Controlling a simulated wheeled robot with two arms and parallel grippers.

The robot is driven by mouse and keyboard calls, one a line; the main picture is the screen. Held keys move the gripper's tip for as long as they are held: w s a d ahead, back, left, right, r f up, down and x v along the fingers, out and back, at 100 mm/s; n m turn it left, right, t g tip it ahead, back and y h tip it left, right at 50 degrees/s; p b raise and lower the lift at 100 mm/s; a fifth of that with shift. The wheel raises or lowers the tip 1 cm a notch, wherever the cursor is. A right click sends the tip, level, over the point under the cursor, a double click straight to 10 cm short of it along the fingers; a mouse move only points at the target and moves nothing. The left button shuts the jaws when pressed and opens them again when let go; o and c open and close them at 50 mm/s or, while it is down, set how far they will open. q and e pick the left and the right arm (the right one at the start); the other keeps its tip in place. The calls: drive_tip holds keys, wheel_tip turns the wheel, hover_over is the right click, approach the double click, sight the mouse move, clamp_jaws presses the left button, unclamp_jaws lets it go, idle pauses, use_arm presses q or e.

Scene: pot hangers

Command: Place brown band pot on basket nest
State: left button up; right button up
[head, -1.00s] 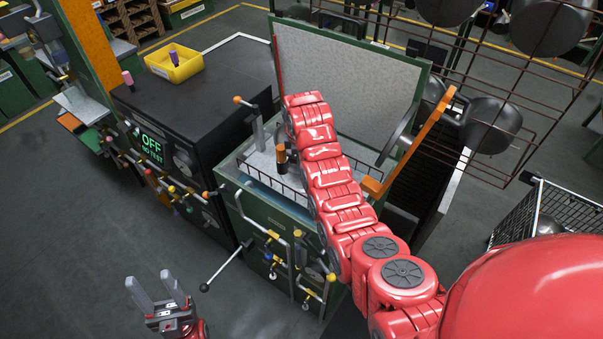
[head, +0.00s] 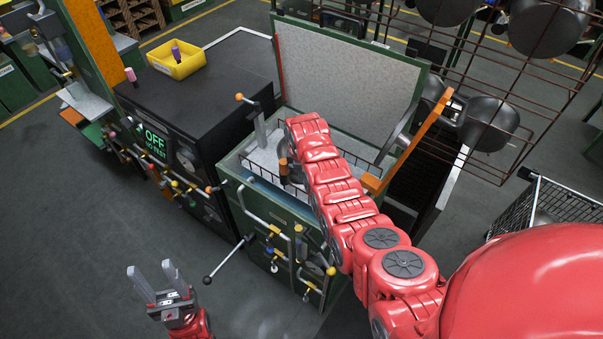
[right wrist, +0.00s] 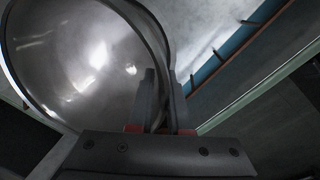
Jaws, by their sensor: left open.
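A shiny grey metal pot (right wrist: 85,60) fills the left of the right wrist view. Its rim passes between the fingers of my right gripper (right wrist: 163,85), which look closed on it. In the head view my right arm reaches over the green washing machine and hides most of that gripper and the pot. A dark upright piece with a brown band (head: 283,170) shows just left of the arm's end. The wire basket (head: 262,172) lies inside the machine, below the arm's end. My left gripper (head: 150,268) is open and empty at lower left, over the floor.
The machine's lid (head: 350,75) stands open behind the basket. An orange bar (head: 420,135) rises at its right. A wire rack with several pots (head: 490,122) hangs at upper right. A black cabinet (head: 205,95) with a yellow bin (head: 176,62) stands left. Levers stick out in front.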

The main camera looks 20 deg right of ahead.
drive_tip(key=o, duration=0.5)
